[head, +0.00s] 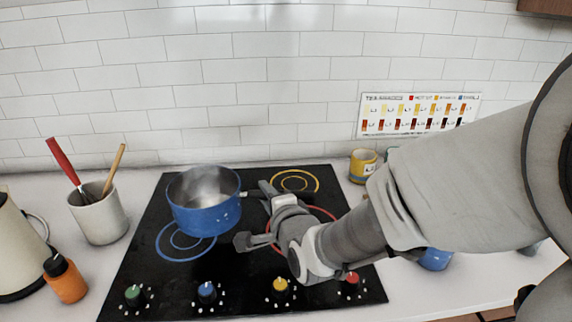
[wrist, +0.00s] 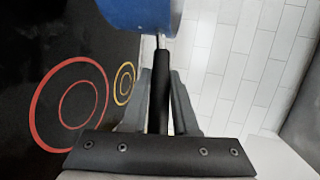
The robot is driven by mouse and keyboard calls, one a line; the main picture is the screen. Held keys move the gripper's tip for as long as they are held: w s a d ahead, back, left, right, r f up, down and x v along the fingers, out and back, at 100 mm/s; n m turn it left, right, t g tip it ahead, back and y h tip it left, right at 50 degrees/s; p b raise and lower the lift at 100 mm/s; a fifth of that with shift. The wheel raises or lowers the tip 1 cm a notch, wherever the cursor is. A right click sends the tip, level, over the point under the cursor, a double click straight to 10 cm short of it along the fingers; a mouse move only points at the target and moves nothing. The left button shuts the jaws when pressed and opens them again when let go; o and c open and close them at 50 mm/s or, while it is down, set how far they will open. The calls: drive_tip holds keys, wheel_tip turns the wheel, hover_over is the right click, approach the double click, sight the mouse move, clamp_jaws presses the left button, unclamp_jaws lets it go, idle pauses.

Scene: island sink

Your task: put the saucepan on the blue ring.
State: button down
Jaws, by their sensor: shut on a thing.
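The blue saucepan (head: 205,218), steaming inside, is upright over the left part of the black cooktop in the head view. It covers the upper part of the blue ring (head: 158,246), whose front part shows below it. Whether the pan touches the cooktop cannot be told. My gripper (head: 254,215) is right of the pan, shut on its handle. In the wrist view the black handle (wrist: 160,85) runs between the fingers, with the pan's blue side (wrist: 140,14) beyond.
The cooktop (head: 140,285) also has a yellow ring (head: 296,171) at the back and a red ring (head: 270,243), partly behind my arm. Coloured knobs line its front. A utensil crock (head: 99,222) and an orange bottle (head: 66,282) stand left. A yellow mug (head: 363,165) is right.

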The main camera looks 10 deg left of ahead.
sight(235, 221)
drive_tip(key=a+f, duration=0.1)
drive_tip(key=a, duration=0.1)
drive_tip(key=a+f, duration=0.2)
drive_tip(key=a, duration=0.1)
drive_tip(key=a+f, duration=0.1)
drive_tip(key=a, duration=0.1)
drive_tip(key=shift+s+a+f, duration=0.2)
drive_tip(key=shift+a, duration=0.1)
drive_tip(key=shift+f, duration=2)
drive_tip(key=shift+f+b, duration=0.1)
drive_tip(key=shift+b, duration=0.3)
drive_tip(key=c, duration=1.1)
unclamp_jaws()
drive_tip(key=shift+f, duration=0.15)
drive_tip(key=shift+c, duration=0.2)
drive_tip(key=o, duration=0.5)
drive_tip(key=shift+c, duration=0.2)
